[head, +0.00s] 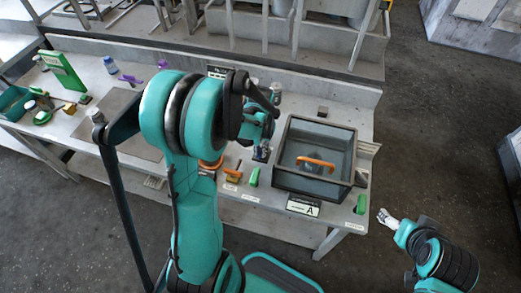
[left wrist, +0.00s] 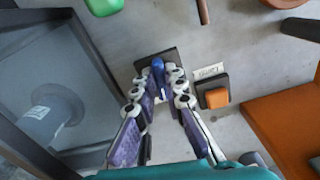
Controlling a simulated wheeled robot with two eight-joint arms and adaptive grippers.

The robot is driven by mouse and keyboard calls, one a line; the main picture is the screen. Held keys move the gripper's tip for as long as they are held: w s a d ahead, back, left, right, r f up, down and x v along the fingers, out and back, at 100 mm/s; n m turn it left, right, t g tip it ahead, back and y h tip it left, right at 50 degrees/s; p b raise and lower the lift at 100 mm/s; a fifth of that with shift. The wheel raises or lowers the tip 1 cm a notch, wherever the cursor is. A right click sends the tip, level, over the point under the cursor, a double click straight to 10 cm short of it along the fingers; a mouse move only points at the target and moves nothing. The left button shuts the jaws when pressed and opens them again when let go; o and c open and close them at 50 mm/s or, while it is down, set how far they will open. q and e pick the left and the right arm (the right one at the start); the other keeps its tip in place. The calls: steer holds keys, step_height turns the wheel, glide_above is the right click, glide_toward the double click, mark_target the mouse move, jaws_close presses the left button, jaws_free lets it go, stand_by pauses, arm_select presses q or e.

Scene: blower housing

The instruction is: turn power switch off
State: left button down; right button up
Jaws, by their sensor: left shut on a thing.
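A blue switch lever (left wrist: 158,68) stands on a dark base plate on the grey bench, with a small label (left wrist: 208,71) to its right in the left wrist view. My left gripper (left wrist: 159,82) has its fingers on both sides of the lever and is shut on it. In the head view my left gripper (head: 262,145) is at the bench, left of the grey bin, partly hidden by my arm. The label text is too small to read. My right gripper (head: 385,217) is off the bench's right end; its finger state is unclear.
A grey bin (head: 281,177) holding a part with an orange handle (head: 316,161) stands close to the right of my left gripper. An orange button (left wrist: 217,97) sits close beside the lever. Green (head: 252,177) and orange items lie nearby.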

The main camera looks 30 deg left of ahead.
arm_select(q)
steer(key=n, duration=0.3)
steer(key=shift+d+n, duration=0.1)
steer(key=shift+n, duration=0.2)
steer(key=shift+d+n, duration=0.1)
steer(key=shift+n, duration=1.8)
steer(key=shift+w, duration=0.1)
steer(key=c, duration=1.6)
jaws_free()
steer(key=shift+r, duration=0.1)
step_height(320, 180, up, 12)
steer(key=shift+f, duration=0.1)
